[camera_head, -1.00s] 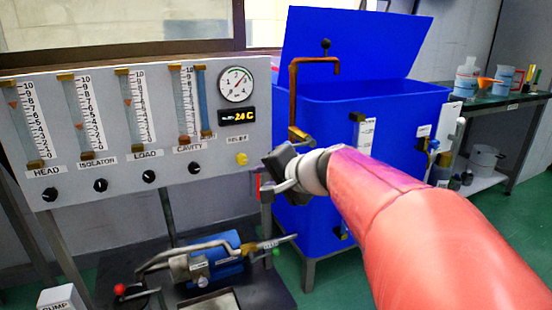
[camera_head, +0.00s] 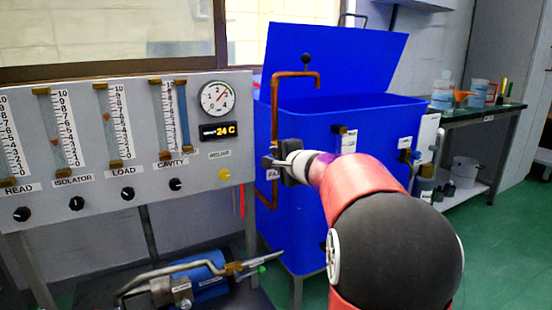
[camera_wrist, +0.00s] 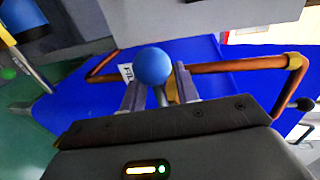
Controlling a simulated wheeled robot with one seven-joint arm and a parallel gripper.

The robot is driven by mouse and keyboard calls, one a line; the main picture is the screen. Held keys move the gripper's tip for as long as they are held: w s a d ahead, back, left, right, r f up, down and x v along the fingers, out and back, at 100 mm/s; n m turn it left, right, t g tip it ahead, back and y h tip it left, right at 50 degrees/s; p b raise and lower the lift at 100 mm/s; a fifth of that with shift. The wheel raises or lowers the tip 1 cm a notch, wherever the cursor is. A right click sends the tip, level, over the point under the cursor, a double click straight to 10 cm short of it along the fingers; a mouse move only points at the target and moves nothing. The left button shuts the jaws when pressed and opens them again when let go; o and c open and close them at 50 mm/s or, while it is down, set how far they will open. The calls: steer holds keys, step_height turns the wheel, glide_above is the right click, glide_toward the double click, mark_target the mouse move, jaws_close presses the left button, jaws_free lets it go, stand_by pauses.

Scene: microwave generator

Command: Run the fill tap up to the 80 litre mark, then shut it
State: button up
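The fill tap is on a copper pipe (camera_head: 275,115) that rises beside the blue tank (camera_head: 310,225) and bends over its top. In the wrist view, the tap's blue ball knob (camera_wrist: 152,66) lies between the fingertips of my gripper (camera_wrist: 158,76), with a small gap showing. The fingers stand apart, and I cannot tell whether either touches the knob. A partly hidden FILL label (camera_wrist: 126,73) is behind the left finger. In the head view, my gripper (camera_head: 270,162) is at the pipe and hides the knob.
A grey panel (camera_head: 100,210) with flow tubes, black knobs and a pressure gauge (camera_head: 217,97) stands left of the tank. A blue pump (camera_head: 195,280) sits below it. The tank's lid (camera_head: 335,60) is raised. A bench (camera_head: 480,112) with bottles is at right.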

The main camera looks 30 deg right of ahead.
steer(key=shift+w, duration=0.15)
jaws_close()
stand_by(0.4)
steer(key=shift+r+m+y, duration=0.2)
steer(key=shift+r+m, duration=0.15)
steer(key=shift+m, duration=0.35)
steer(key=shift+r+m+y, duration=0.2)
steer(key=shift+r+m, duration=0.1)
steer(key=shift+m, duration=0.4)
jaws_free()
steer(key=v, duration=0.7)
steer(key=shift+s, duration=0.4)
